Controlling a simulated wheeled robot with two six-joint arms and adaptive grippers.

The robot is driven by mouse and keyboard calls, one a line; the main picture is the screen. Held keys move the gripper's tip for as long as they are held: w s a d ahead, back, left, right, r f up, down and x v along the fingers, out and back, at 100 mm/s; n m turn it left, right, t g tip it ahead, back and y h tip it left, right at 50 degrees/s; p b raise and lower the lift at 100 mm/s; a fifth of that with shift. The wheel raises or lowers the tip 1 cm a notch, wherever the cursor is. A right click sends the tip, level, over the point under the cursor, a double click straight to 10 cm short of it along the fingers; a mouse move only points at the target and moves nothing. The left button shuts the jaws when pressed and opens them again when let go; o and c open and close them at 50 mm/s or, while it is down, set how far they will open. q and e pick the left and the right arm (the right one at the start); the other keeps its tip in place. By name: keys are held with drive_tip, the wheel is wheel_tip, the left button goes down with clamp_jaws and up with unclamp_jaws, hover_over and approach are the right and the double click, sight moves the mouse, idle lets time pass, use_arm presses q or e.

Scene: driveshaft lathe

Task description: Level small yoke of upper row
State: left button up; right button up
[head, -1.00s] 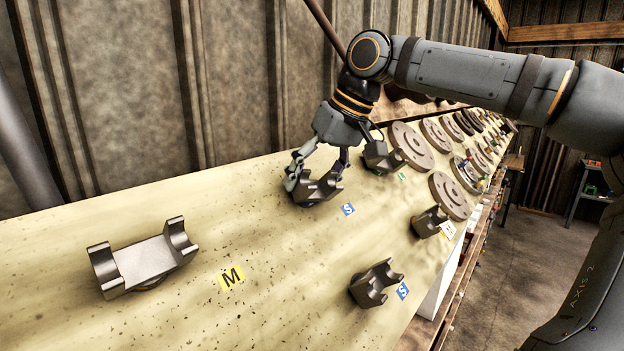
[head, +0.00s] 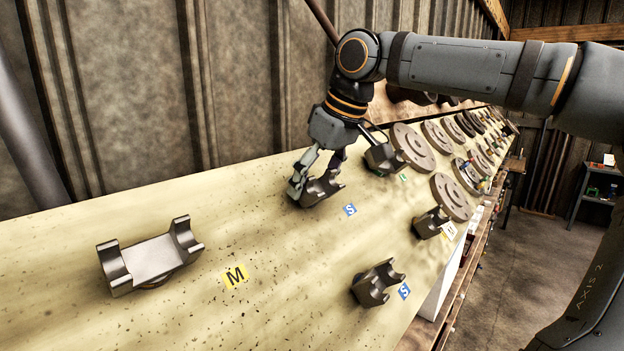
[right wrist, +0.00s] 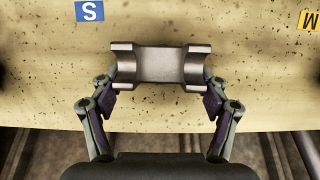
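The upper-row small yoke (head: 322,189), a dark grey metal cradle with two curved ends, sits on the bench near a blue S label (head: 350,210). It looks slightly tilted. In the right wrist view the yoke (right wrist: 162,65) lies just beyond and between my finger pads. My right gripper (head: 316,177) is at its wall-side edge, fingers spread to the yoke's width. In the right wrist view the gripper (right wrist: 160,103) appears open; whether the pads touch the yoke's ends cannot be told. My left gripper is not in view.
A larger yoke (head: 150,260) sits by a yellow M label (head: 235,276) at left. Another small yoke (head: 378,284) is in the front row. A further yoke (head: 382,157) stands close to the right of my gripper, before several discs (head: 412,146). The corrugated wall (head: 130,100) is behind.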

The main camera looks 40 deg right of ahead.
drive_tip(key=o, duration=0.4)
drive_tip(key=shift+d+f, duration=0.1)
drive_tip(key=shift+d, duration=0.3)
drive_tip(key=shift+a, duration=0.1)
drive_tip(key=shift+a, duration=0.1)
drive_tip(key=shift+r, duration=0.35)
drive_tip(key=v, duration=0.3)
drive_tip(key=shift+s+r, duration=0.1)
drive_tip(key=shift+r, duration=0.2)
drive_tip(key=s+d, duration=0.1)
drive_tip(key=s, duration=1.1)
drive_tip(key=shift+s+r, duration=0.15)
drive_tip(key=shift+r, duration=0.1)
